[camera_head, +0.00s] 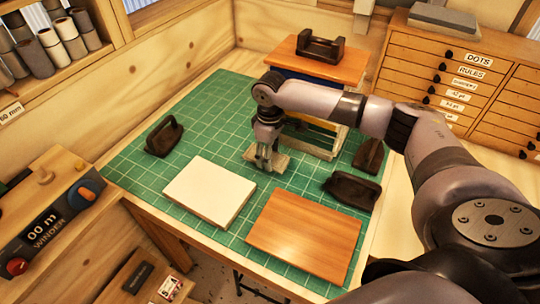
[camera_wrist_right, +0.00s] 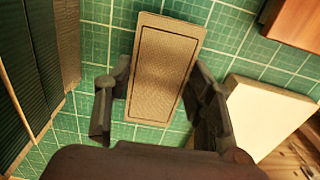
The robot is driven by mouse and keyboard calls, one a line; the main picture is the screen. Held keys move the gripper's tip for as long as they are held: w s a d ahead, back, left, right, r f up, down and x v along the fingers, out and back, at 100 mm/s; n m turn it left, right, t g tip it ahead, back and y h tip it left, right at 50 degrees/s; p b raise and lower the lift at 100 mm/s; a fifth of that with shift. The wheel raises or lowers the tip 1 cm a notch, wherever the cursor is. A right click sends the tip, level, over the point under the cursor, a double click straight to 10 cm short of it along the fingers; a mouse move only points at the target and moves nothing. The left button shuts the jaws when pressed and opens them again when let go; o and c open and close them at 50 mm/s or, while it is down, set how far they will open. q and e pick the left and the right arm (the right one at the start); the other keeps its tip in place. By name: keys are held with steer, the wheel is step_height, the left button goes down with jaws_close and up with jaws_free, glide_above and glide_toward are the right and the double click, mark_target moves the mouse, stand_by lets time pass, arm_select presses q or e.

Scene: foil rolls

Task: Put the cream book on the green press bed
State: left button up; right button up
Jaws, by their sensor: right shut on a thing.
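My right gripper (camera_head: 264,158) points down over the green gridded mat and is shut on a flat cream-beige piece, which looks like the cream book (camera_head: 279,162). In the right wrist view the cream book (camera_wrist_right: 165,70) lies between the fingers (camera_wrist_right: 158,85), a thin dark line framing its textured face. Whether it touches the mat is unclear. A dark green ribbed surface (camera_wrist_right: 30,60) stands left in that view; I cannot tell whether it belongs to the green press bed. I cannot pick out that bed for certain. My left gripper is out of view.
A white slab (camera_head: 208,190) and an orange wooden slab (camera_head: 305,236) lie on the mat (camera_head: 215,110) in front of the gripper. Dark handled blocks (camera_head: 163,137) (camera_head: 350,190) stand at the sides. A wooden-framed stand (camera_head: 325,142) is close behind. A drawer cabinet (camera_head: 440,75) stands back right.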

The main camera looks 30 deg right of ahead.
steer(key=shift+f, duration=0.9)
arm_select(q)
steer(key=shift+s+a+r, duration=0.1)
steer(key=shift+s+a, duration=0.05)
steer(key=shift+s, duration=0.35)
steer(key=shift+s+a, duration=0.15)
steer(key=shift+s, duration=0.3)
arm_select(e)
steer(key=shift+f, duration=0.1)
steer(key=o, duration=1.2)
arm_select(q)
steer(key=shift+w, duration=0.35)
